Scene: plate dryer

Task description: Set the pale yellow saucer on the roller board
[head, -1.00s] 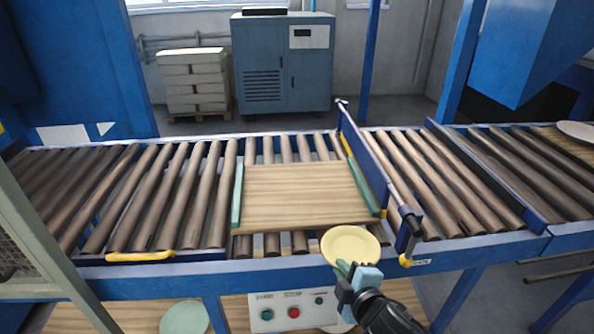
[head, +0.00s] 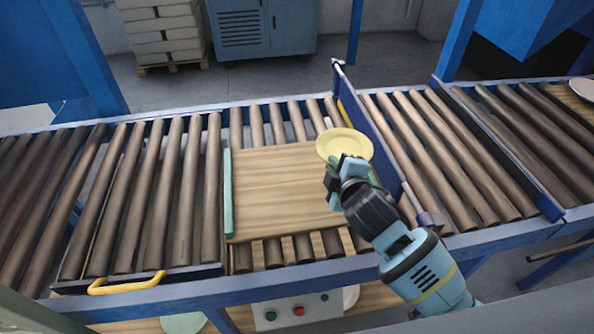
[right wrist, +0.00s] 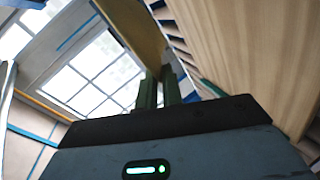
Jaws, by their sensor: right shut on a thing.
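The pale yellow saucer (head: 344,145) is held in my right gripper (head: 346,165), over the right part of the roller board (head: 280,190). The saucer lies roughly level in the head view; I cannot tell its exact height above the board. In the right wrist view the gripper's green fingers (right wrist: 158,92) are shut on the saucer's edge, and the saucer (right wrist: 132,32) shows as a dull yellow shape beyond them. The wooden board (right wrist: 240,55) shows at the right there. My left gripper is not in view.
A blue guard rail with a post (head: 365,125) stands just right of the saucer. Brown rollers (head: 140,190) run left and right of the board. A yellow handle (head: 126,284) is at the front left. A control box (head: 297,311) sits below the front edge. The board's left and middle are clear.

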